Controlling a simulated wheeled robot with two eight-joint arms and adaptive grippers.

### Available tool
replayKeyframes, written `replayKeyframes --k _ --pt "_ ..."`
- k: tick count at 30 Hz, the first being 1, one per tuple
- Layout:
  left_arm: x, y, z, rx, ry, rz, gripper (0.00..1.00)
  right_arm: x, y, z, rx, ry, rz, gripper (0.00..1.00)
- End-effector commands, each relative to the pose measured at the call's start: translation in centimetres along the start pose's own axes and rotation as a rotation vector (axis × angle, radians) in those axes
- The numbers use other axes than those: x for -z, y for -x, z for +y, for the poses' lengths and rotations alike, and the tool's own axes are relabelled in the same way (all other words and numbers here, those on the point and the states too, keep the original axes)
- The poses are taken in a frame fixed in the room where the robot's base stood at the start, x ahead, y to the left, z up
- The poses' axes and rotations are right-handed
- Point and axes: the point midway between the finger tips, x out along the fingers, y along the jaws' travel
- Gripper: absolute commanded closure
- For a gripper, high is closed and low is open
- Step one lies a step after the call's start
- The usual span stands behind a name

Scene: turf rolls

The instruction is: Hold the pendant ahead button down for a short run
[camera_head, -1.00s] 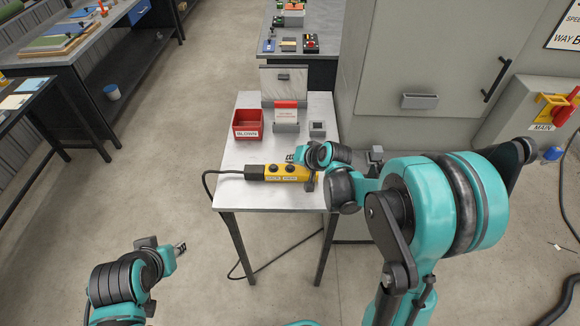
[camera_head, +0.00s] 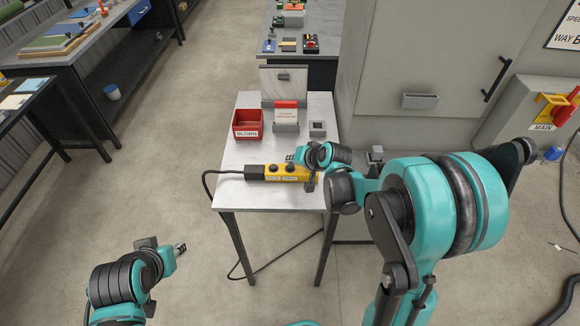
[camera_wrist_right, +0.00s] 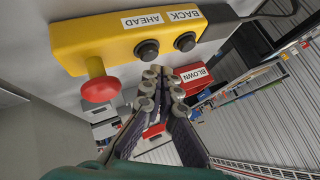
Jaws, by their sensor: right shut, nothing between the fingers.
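The yellow pendant (camera_head: 283,173) lies on the small metal table. In the right wrist view the pendant (camera_wrist_right: 90,40) shows two black buttons and a red mushroom button (camera_wrist_right: 101,89). The AHEAD button (camera_wrist_right: 148,50) is the black one nearer the red button; the BACK button (camera_wrist_right: 185,42) is beside it. My right gripper (camera_head: 292,157) is at the pendant, shut and empty. In the wrist view its fingertips (camera_wrist_right: 161,73) are close below the AHEAD button; I cannot tell whether they touch it. My left gripper (camera_head: 181,249) is away from the table, too small to read.
A red BLOWN bin (camera_head: 247,124), a card holder (camera_head: 286,115) and a small grey box (camera_head: 318,129) stand behind the pendant on the table (camera_head: 232,197). A black cable (camera_head: 208,184) leaves the pendant's left end. A tall grey cabinet (camera_head: 420,65) stands at the right.

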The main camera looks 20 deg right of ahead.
Motion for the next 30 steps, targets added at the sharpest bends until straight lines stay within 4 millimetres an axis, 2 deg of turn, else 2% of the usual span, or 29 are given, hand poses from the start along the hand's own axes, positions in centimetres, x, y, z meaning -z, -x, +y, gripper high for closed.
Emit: replayKeyframes --k 4,30 --pt "-0.41 -0.58 0.0 0.0 0.0 0.0 0.67 -0.36 -0.47 0.35 0.0 0.0 0.0 1.0" --pt "-0.71 -0.99 0.0 0.0 0.0 0.0 0.67 -0.63 -0.85 0.63 0.0 0.0 0.0 1.0"
